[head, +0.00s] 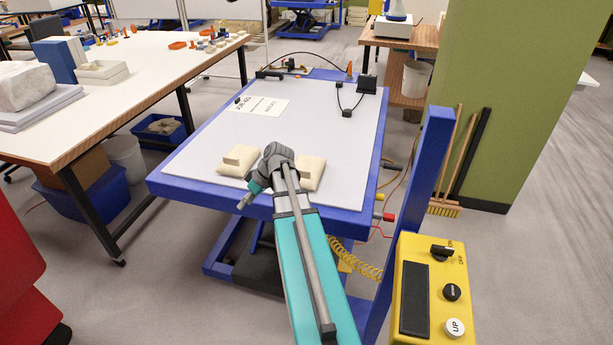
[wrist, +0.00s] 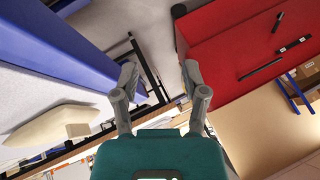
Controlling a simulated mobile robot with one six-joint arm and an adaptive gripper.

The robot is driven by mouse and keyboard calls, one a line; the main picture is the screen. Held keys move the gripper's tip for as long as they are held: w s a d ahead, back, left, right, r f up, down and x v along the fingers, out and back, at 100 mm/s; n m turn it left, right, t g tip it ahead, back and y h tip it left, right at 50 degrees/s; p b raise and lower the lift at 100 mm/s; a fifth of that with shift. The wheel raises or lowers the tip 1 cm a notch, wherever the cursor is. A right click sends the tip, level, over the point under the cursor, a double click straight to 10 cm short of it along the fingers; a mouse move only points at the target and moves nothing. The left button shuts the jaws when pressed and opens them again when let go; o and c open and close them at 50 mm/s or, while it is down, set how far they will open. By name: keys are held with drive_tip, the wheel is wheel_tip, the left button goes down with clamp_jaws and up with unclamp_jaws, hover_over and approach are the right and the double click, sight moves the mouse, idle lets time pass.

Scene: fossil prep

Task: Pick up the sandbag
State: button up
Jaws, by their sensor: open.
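Two cream sandbags lie near the front edge of the white-topped blue lift table (head: 215,130) in the head view. The left sandbag (head: 236,160) shows nearly whole. The right sandbag (head: 313,172) is partly hidden behind my arm. Each has a small raised block on top. My gripper (head: 243,202) is small in the head view, by the table's front edge, in front of the left bag and pointing left. In the wrist view my gripper (wrist: 159,72) is open with nothing between its fingers. One sandbag (wrist: 50,128) shows there at left, outside the fingers; I cannot tell which.
A sheet of paper (head: 262,106) and a black cable (head: 347,112) lie farther back on the table. A blue post (head: 432,170) and yellow control box (head: 433,290) stand right of my arm. A workbench (head: 130,90) is at left. A red object (head: 25,280) is at lower left.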

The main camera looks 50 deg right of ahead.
drive_tip(key=s+d+n+t+b, duration=0.1)
drive_tip(key=s+d+t+b, duration=0.25)
drive_tip(key=d, duration=1.25)
drive_tip(key=n+t+b, duration=0.2)
drive_tip(key=t, duration=0.3)
approach(308, 171)
drive_tip(key=shift+s+d+r, duration=0.4)
drive_tip(key=shift+s, duration=0.05)
drive_tip(key=shift+w, duration=0.1)
drive_tip(key=shift+b+x, duration=1.4)
drive_tip(key=shift+x, duration=2.85)
drive_tip(key=shift+f, duration=0.15)
drive_tip(key=shift+g, duration=0.25)
drive_tip(key=shift+b+x, duration=1)
drive_tip(key=shift+x, duration=1.55)
drive_tip(key=shift+a, duration=0.15)
drive_tip(key=shift+c, duration=0.2)
